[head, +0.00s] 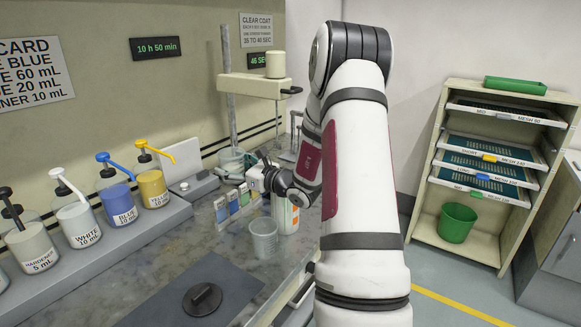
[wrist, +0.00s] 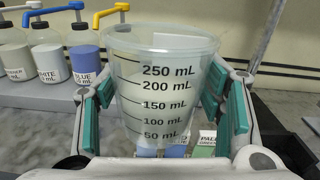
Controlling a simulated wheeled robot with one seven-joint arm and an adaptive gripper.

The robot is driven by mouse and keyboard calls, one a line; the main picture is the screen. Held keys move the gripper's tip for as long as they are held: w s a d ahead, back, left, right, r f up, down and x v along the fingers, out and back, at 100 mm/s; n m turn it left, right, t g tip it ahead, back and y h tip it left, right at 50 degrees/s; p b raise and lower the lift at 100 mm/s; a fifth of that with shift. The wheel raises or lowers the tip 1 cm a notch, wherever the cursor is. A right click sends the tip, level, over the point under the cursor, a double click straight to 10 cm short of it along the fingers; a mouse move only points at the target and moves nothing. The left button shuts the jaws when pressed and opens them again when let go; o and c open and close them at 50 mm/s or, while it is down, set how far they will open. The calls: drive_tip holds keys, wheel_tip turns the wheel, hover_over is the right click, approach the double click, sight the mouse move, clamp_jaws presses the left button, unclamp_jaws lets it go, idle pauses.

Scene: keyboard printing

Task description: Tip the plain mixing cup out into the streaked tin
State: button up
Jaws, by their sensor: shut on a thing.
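My gripper (wrist: 163,112) is shut on a clear graduated mixing cup (wrist: 160,75), with teal pads on both sides of it. A second clear cup (head: 264,239) stands on the bench nearer the front. A pale container with a green mark (head: 285,215) stands below my wrist, partly hidden; no streaks are clear on it.
Several small colored, labeled containers (head: 236,203) stand in a row below my gripper. Pump bottles (head: 120,200) line the left ledge. A stand with a pole (head: 229,90) rises behind. A dark mat with a round lid (head: 202,299) lies in front. A shelf (head: 425,215) stands at right.

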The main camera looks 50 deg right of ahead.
drive_tip(key=s+d+h+b, duration=0.1)
drive_tip(key=s+d+b, duration=0.1)
drive_tip(key=s+d, duration=0.3)
drive_tip(key=s+d+n+h+b, duration=0.1)
drive_tip(key=s+d, duration=0.3)
drive_tip(key=d, duration=0.8)
drive_tip(key=shift+s+f+n+h+b, duration=0.3)
drive_tip(key=shift+s+f+b, duration=0.1)
drive_tip(key=shift+b, duration=0.15)
drive_tip(key=shift+d+r+n, duration=0.1)
drive_tip(key=shift+d+n, duration=0.1)
drive_tip(key=shift+n, duration=2.2)
drive_tip(key=shift+d+n, duration=0.2)
drive_tip(key=shift+n, duration=2.2)
drive_tip(key=shift+a+n, duration=0.1)
drive_tip(key=shift+n, duration=0.6)
